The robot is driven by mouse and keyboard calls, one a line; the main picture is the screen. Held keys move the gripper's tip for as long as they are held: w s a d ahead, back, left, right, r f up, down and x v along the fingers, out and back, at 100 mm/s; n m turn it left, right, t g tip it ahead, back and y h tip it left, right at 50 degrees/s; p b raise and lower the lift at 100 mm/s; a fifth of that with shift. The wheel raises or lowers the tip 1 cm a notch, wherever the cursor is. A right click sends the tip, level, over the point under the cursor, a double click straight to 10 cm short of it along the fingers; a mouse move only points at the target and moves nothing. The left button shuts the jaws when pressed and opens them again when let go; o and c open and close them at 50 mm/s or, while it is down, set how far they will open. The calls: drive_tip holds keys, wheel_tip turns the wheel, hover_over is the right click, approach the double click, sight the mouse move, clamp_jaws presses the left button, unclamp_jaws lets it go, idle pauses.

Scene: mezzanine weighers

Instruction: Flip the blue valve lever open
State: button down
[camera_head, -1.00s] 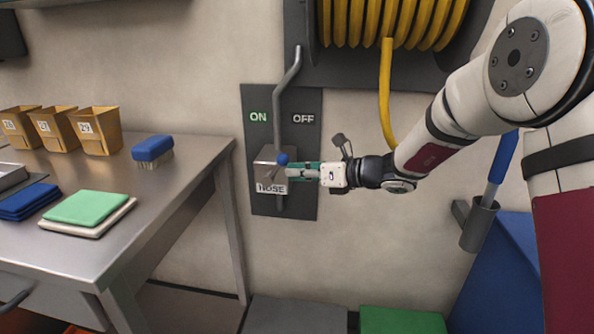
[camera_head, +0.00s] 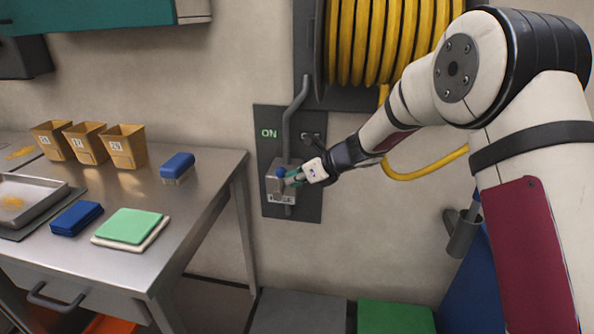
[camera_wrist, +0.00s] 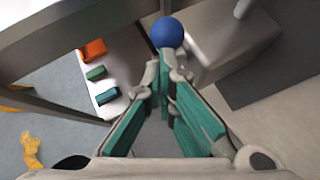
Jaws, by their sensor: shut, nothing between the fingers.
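The valve's blue ball knob (camera_head: 281,173) sits on the front of the grey valve box (camera_head: 280,190) on the wall panel. A green "ON" label is above it; the "OFF" label is hidden behind my arm. My gripper (camera_head: 293,178) is shut and empty, with its fingertips right beside the knob on its right side. In the wrist view the blue knob (camera_wrist: 167,32) shows just beyond the closed fingertips (camera_wrist: 168,62). Whether the tips touch it I cannot tell. The lever's rod is mostly hidden.
A steel table (camera_head: 215,170) stands left, with yellow bins (camera_head: 123,147), a blue brush (camera_head: 177,165) and folded cloths (camera_head: 128,226). A yellow hose reel (camera_head: 390,40) hangs above. Grey and green lids (camera_head: 395,318) are below. A holder (camera_head: 462,235) is right.

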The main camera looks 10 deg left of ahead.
sight(277, 173)
drive_tip(key=a+h+p, duration=0.1)
drive_tip(key=p, duration=0.1)
drive_tip(key=a+r+h+p, duration=0.1)
drive_tip(key=a+h+p, duration=0.1)
drive_tip(key=a+n+h+p, duration=0.1)
drive_tip(key=h+p, duration=0.1)
drive_tip(key=shift+a+r+g, duration=0.15)
drive_tip(key=shift+r+g, duration=0.1)
drive_tip(key=shift+g, duration=0.15)
drive_tip(key=shift+a, duration=0.15)
drive_tip(key=shift+w+a+b, duration=0.1)
drive_tip(key=shift+a+b, duration=0.25)
drive_tip(key=shift+a, duration=0.6)
